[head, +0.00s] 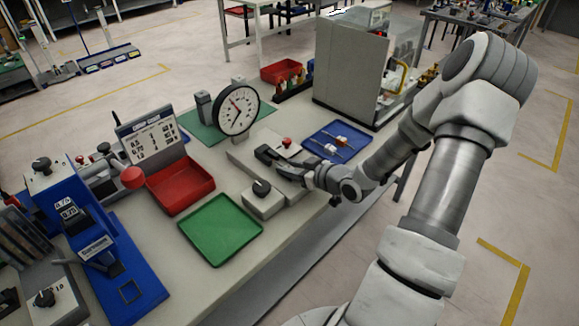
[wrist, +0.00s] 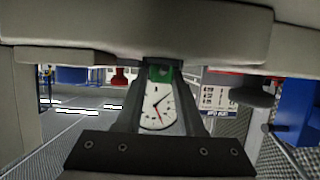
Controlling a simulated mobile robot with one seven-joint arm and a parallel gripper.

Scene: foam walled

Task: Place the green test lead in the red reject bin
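My gripper (head: 268,156) is low over the pale test fixture (head: 243,150) in front of the round dial. In the wrist view, a small green piece (wrist: 162,73) fills the gap between my fingertips; it appears to be part of the green test lead, gripped. The rest of the lead is hidden. The dial (wrist: 158,108) shows behind it, between the fingers. The red reject bin (head: 180,187) is an open, empty-looking tray left of my gripper, below the sign board. I cannot see the green lead in the head view.
A green tray (head: 221,229) lies empty near the front edge. A blue tray (head: 338,141) holds leads, right of my gripper. A knobbed box (head: 263,200), a red button (head: 286,142) and the dial gauge (head: 238,110) stand close by. A blue device (head: 90,240) is at left.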

